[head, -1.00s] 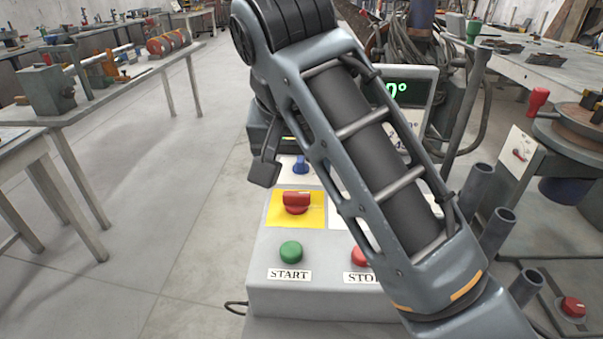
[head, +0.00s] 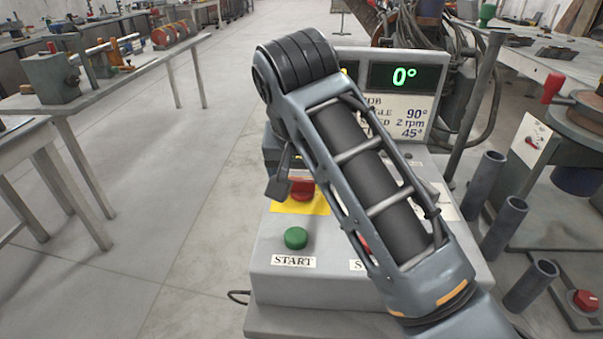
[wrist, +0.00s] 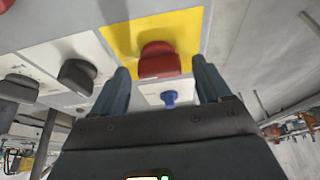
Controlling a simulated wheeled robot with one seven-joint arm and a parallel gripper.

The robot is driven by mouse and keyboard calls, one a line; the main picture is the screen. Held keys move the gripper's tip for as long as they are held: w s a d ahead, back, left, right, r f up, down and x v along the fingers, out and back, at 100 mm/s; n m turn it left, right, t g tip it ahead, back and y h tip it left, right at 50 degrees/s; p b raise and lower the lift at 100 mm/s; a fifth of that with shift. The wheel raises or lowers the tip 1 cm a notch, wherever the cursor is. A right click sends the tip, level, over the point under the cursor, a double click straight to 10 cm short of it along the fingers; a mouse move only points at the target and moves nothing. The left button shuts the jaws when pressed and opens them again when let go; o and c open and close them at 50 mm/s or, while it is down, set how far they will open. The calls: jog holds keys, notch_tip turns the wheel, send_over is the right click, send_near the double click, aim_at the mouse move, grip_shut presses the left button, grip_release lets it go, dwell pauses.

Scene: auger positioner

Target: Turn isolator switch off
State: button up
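The isolator switch (head: 302,188) is a red knob on a yellow plate (head: 285,206) on the grey control box; its handle lies crosswise. In the wrist view the red knob (wrist: 159,60) shows just past my fingertips, roughly in line with the gap between them. My gripper (wrist: 163,75) is open and empty, with a finger on each side of that gap. I cannot tell whether either finger touches the knob. In the head view one finger (head: 280,183) shows at the left edge of the knob; my arm hides the rest of the gripper.
Near the knob are a green START button (head: 296,238), a red button (head: 365,245) partly behind my arm, and a blue switch (wrist: 169,97). Black knobs (wrist: 77,75) sit alongside. A display (head: 404,76) reads 0°. Grey upright tubes (head: 503,228) stand to the right; floor is clear left.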

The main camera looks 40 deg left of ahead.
jog(key=c, duration=1)
jog(key=shift+r, duration=0.1)
jog(key=shift+r+p, duration=0.1)
jog(key=shift+p, duration=0.45)
jog(key=shift+d+r+n+y+p, duration=0.1)
jog(key=shift+n+y+p, duration=0.2)
jog(key=shift+n+p, duration=0.55)
jog(key=shift+w+n+g+p, duration=0.1)
jog(key=shift+n+g+p, duration=0.3)
jog(key=shift+n+p, duration=0.5)
jog(key=n+g+p, duration=0.1)
jog(key=n+p, duration=0.1)
jog(key=n+y+p, duration=0.1)
jog(key=n+p, duration=0.1)
jog(key=n, duration=0.1)
jog(key=shift+w+g+p, duration=0.15)
jog(key=shift+g+p, duration=0.15)
jog(key=shift+g, duration=0.1)
jog(key=n+g, duration=0.1)
jog(key=n, duration=0.3)
jog(key=shift+w+n+g+y+p, duration=0.15)
jog(key=shift+n+g+y+p, duration=0.15)
jog(key=shift+n+g+p, duration=0.1)
jog(key=shift+w+f+n+g+b, duration=0.15)
jog(key=shift+n+g+b, duration=0.6)
jog(key=shift+n, duration=1.5)
